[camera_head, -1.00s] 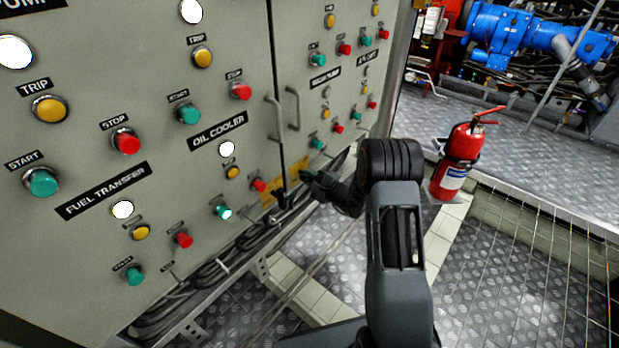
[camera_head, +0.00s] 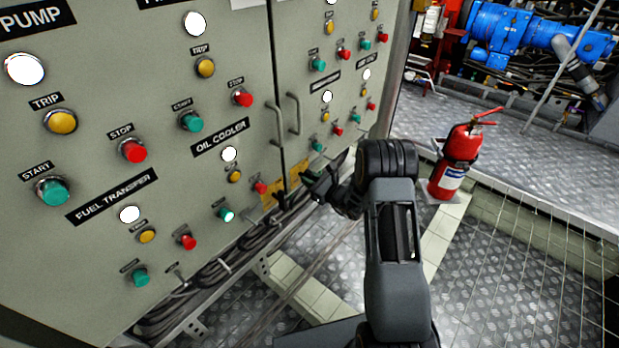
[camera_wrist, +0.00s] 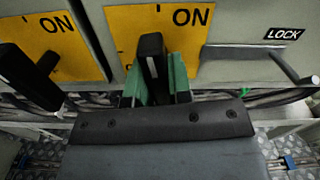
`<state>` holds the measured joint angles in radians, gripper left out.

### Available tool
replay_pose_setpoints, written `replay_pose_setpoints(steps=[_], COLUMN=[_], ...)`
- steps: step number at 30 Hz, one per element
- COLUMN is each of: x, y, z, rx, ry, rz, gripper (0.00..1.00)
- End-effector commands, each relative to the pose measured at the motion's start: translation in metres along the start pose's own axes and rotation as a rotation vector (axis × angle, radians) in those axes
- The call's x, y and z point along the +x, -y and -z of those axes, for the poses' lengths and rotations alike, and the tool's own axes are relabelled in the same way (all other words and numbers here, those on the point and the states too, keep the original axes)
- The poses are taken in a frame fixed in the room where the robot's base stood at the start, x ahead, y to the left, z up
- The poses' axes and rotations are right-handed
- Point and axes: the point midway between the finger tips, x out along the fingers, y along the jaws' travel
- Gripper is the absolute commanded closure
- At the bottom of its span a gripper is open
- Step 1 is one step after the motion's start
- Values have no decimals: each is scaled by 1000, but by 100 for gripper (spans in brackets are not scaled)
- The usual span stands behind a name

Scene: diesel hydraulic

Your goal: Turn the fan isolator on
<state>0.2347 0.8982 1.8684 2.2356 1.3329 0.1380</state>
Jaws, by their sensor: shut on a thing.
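In the wrist view my gripper (camera_wrist: 158,88), with green fingers, is shut on a black switch handle (camera_wrist: 151,48). The handle stands nearly upright in the picture, in front of a yellow plate (camera_wrist: 125,25) marked ON. To its left a second black handle (camera_wrist: 22,75) sits at a slant on another yellow ON plate (camera_wrist: 62,22). No name label for either switch is readable. In the head view my gripper (camera_head: 322,186) is at the cabinet's lower edge, beside the yellow plates (camera_head: 298,172); the held handle cannot be made out there.
The grey cabinet (camera_head: 110,85) carries several buttons and lamps. Door handles (camera_head: 294,113) stand out above my gripper. Cables (camera_head: 215,275) run below the cabinet. A LOCK lever (camera_wrist: 255,53) is at the right in the wrist view. A red extinguisher (camera_head: 455,160) stands right of my arm.

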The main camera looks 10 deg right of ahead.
Motion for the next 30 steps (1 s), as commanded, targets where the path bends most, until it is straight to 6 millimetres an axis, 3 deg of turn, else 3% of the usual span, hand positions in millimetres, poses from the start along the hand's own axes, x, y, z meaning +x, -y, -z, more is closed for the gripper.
replay_pose_setpoints(steps=[12,28,29,30], x=[0,0,0,0], y=[0,0,0,0], z=[0,0,0,0], rx=[153,173,173,173], ry=[-1,0,0,-1], rz=[1,1,1,1], gripper=[100,100,79,75])
